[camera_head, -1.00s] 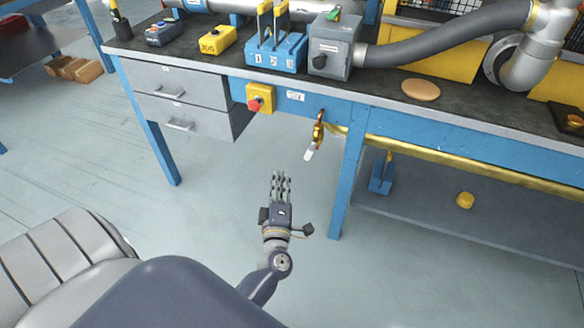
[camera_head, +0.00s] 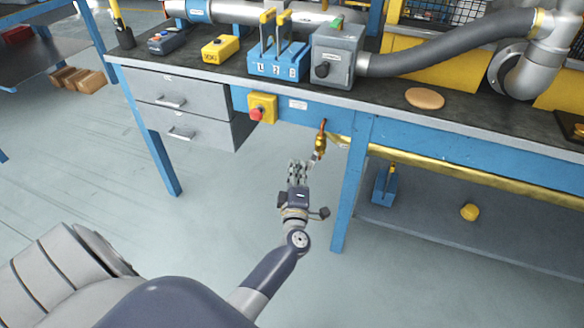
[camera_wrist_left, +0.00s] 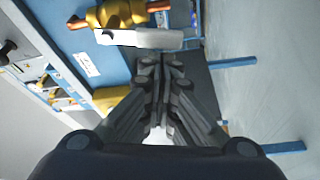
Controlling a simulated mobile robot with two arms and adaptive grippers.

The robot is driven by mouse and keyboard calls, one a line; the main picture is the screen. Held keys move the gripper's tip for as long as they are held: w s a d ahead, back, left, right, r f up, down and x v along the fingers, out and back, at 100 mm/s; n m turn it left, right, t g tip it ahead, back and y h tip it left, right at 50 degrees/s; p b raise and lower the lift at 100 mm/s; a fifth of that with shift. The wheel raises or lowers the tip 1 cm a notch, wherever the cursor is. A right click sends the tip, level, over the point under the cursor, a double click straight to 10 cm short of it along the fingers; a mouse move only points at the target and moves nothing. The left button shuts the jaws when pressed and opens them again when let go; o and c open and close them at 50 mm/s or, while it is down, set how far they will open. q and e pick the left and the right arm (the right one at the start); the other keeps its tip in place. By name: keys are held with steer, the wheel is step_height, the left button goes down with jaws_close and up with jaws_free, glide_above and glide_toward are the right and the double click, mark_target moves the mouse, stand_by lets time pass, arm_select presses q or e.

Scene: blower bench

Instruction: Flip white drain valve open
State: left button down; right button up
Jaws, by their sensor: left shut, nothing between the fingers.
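The drain valve is a brass body (camera_head: 320,143) on a copper pipe under the bench's front edge. Its white lever (camera_wrist_left: 140,39) lies across the upper part of the left wrist view, with the brass body above it. In the head view the lever is mostly hidden by my gripper. My left gripper (camera_head: 297,165) is shut and empty, with its fingertips just below and left of the valve. In the wrist view its fingertips (camera_wrist_left: 162,62) are close to the lever; I cannot tell whether they touch it. My right gripper is not in view.
A blue bench leg (camera_head: 350,190) stands right of my gripper. A yellow box with a red button (camera_head: 262,108) is on the bench front, left of the valve. A brass pipe (camera_head: 460,177) runs right under the bench. The floor below my left arm is clear.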

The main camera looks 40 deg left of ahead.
arm_select(q)
steer(key=n+p, duration=0.1)
steer(key=d+f+n+g+p, duration=0.1)
steer(key=n, duration=0.1)
steer(key=shift+w+d, duration=0.2)
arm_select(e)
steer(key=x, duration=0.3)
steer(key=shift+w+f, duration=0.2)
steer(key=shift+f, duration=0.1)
